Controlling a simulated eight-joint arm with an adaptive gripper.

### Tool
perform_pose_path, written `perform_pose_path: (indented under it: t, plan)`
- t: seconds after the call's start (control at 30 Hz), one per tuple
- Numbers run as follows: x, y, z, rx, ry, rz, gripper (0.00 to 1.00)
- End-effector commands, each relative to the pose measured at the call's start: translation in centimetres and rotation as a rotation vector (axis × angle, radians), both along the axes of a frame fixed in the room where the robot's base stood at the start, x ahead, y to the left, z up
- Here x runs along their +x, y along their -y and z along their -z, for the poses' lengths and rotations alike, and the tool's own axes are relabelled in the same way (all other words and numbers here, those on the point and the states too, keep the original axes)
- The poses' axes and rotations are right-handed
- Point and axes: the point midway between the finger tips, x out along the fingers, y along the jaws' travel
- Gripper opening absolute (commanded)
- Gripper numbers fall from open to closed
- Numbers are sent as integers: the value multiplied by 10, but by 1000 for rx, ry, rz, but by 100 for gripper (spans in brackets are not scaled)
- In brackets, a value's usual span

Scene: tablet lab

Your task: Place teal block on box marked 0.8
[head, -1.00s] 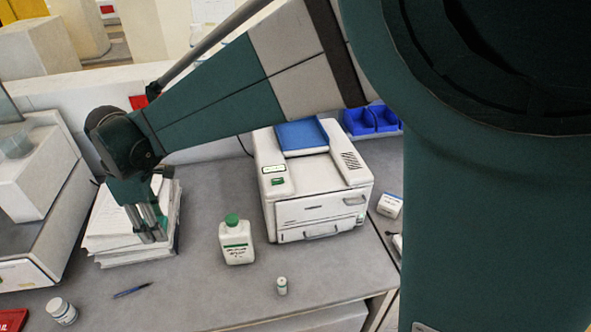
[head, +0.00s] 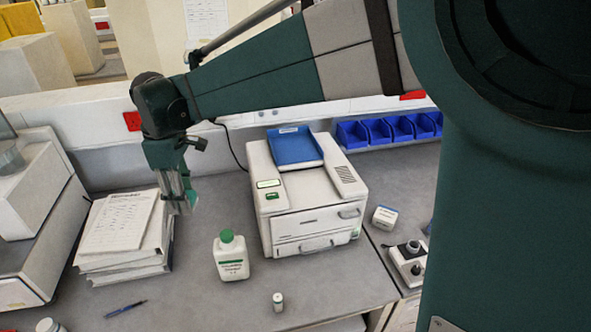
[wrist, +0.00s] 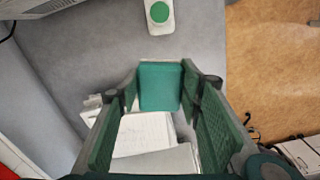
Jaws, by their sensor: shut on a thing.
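The teal block (wrist: 160,87) sits between the fingertips of my gripper (wrist: 160,95) in the wrist view, and the gripper is shut on it. In the head view my gripper (head: 181,204) hangs fingers down at the right side of the paper stack, in the air. The block is hard to make out there between the fingers. I cannot read a 0.8 mark on any box. A small white box with a blue band (head: 385,217) stands right of the printer, its label too small to read.
A paper stack (head: 112,222) lies left of a green-capped white bottle (head: 231,258). A printer-like machine (head: 306,190) with a blue tray stands behind the bottle. A small vial (head: 278,302) and a pen (head: 125,309) lie in front. Blue bins (head: 390,131) line the back.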

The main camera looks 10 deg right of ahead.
Motion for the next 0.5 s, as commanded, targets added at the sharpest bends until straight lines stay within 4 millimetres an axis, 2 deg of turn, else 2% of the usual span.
perform_pose_path:
  t: [0.03,0.2,0.5]
  plan:
    - [8,13,0,0,0,26,24]
    - [31,51,0,0,0,107,24]
    - [65,122,0,0,0,249,24]
